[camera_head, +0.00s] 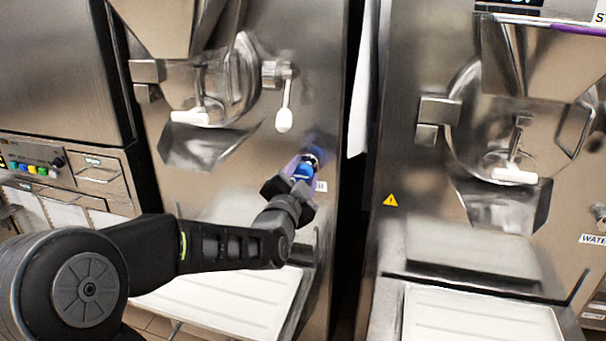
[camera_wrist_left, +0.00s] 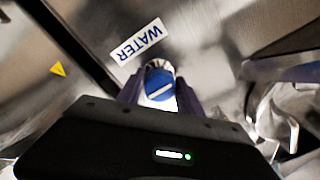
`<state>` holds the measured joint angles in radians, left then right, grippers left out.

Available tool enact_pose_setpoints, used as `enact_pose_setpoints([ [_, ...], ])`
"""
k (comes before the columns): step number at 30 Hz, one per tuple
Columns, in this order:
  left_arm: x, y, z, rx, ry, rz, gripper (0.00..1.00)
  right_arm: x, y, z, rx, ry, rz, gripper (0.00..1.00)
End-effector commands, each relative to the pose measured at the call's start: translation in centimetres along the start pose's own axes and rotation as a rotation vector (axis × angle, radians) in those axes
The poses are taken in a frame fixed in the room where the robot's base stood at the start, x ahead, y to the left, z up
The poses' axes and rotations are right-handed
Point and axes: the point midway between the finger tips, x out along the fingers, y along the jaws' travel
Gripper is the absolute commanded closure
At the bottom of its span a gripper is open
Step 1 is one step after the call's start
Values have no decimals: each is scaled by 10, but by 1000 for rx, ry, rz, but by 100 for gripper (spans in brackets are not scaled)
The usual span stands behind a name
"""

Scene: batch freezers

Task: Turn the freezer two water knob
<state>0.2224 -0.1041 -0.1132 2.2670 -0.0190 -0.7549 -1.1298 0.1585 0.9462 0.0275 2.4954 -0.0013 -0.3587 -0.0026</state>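The blue round water knob (camera_head: 303,171) is on the steel front of the left-hand freezer in the head view. In the left wrist view the blue knob (camera_wrist_left: 158,84) shows face-on, with a white line lying slightly tilted from horizontal. A white WATER label (camera_wrist_left: 139,42) is beside it. My left gripper (camera_head: 298,177) is at the knob, its purplish fingers on either side. In the left wrist view the left gripper (camera_wrist_left: 159,92) appears closed on the knob's sides; the exact contact is hard to see. My right gripper is not in view.
A lever with a white handle (camera_head: 284,120) hangs above the knob. A second freezer (camera_head: 400,150) stands at the right across a dark gap, with its own WATER label (camera_head: 593,239). White trays (camera_head: 225,305) lie below. A panel with coloured buttons (camera_head: 30,168) is at the left.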

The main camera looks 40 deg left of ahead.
Motion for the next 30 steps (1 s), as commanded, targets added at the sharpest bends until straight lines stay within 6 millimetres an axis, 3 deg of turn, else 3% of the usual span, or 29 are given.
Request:
enact_pose_setpoints([
  [6, 0, 0, 0, -1, 0, 1, 41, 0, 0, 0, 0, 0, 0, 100],
  [16, -5, 0, 0, -2, 0, 1, 41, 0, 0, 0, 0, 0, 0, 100],
  [30, -71, 0, 0, -2, 1, 0, 41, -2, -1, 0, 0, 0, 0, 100],
])
